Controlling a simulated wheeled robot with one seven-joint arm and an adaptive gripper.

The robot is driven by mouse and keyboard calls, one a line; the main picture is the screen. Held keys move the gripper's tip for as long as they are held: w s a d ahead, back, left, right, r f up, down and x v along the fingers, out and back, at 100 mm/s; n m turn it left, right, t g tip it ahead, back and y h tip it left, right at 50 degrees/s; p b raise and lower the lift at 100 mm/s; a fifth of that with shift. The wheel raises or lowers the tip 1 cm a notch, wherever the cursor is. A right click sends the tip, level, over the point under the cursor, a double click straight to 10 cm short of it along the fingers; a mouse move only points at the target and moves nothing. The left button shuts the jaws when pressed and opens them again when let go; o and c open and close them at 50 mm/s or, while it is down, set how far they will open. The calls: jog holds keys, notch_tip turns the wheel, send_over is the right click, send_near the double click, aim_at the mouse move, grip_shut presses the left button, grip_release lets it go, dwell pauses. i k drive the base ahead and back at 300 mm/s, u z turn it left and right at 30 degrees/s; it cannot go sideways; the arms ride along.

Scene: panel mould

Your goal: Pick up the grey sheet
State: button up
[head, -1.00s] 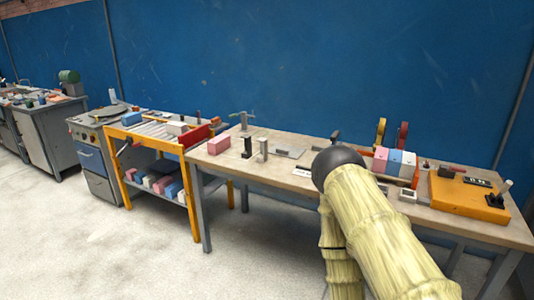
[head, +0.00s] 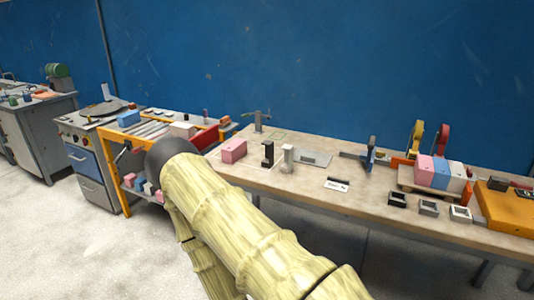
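A flat grey piece (head: 314,158) lies on the wooden workbench (head: 310,185), towards its back edge in the head view. It looks like the grey sheet, but it is small here and I cannot be sure. A black upright piece (head: 267,154) and a light grey upright piece (head: 287,157) stand just left of it. My arm crosses the lower left of the view, with its dark rounded joint in front of the orange-framed rack. My gripper does not show.
A pink block (head: 234,151) sits left of the uprights. A blue-grey upright fixture (head: 370,155) stands to the right, then pink, blue and white blocks (head: 440,172). Several small open boxes (head: 428,208) line the front edge. The orange rack (head: 118,160) adjoins the bench.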

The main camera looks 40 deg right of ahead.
aim_at(315, 159)
jog(key=z, duration=0.1)
jog(key=i, duration=0.8)
jog(key=z, duration=1)
jog(key=i, duration=0.6)
jog(key=z, duration=0.65)
